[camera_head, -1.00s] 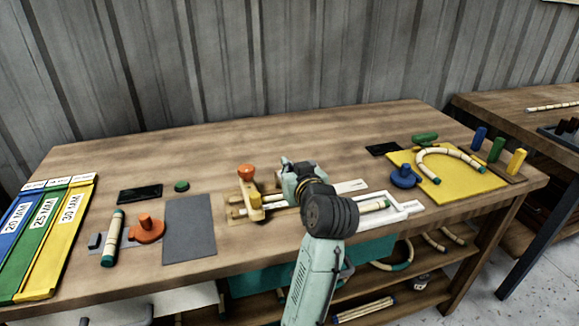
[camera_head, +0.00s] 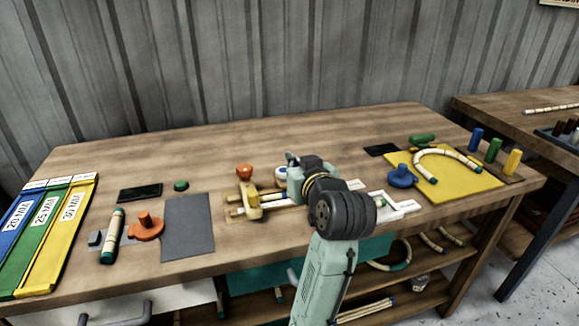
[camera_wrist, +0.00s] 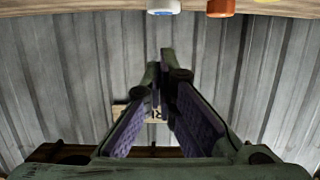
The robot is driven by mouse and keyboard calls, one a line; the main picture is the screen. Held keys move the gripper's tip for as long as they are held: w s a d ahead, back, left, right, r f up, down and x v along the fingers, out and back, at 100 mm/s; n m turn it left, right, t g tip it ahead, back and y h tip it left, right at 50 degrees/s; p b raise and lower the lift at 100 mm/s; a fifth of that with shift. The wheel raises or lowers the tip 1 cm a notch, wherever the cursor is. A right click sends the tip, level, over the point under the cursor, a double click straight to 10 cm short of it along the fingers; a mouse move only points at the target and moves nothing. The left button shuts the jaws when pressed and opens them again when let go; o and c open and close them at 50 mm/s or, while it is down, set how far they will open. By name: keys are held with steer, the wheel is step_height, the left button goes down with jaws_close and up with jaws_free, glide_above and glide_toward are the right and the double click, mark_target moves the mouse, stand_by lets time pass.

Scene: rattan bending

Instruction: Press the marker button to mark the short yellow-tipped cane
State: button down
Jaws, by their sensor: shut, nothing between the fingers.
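A small white-and-blue knob (camera_head: 281,173), which looks like the marker button, stands behind the wooden fixture (camera_head: 229,214) at mid-table. It also shows at the top edge of the wrist view (camera_wrist: 163,6), beside the orange knob (camera_wrist: 220,7). A cane (camera_head: 278,204) lies along the fixture, partly hidden by my arm. I cannot tell whether its tip is yellow. My gripper (camera_head: 292,158) is just right of the white-and-blue knob, and I see no contact. In the wrist view my gripper (camera_wrist: 163,76) has its fingertips together, empty, pointing toward the grey wall.
The fixture has a yellow block (camera_head: 252,206) and an orange knob (camera_head: 244,171). A green-tipped cane (camera_head: 112,236) and an orange clamp (camera_head: 146,229) lie left. A bent cane (camera_head: 450,153) sits on a yellow board (camera_head: 455,190) at right. The table's back strip is clear.

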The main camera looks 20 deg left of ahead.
steer(key=shift+v, duration=2.2)
steer(key=shift+r, duration=0.1)
steer(key=shift+a, duration=0.15)
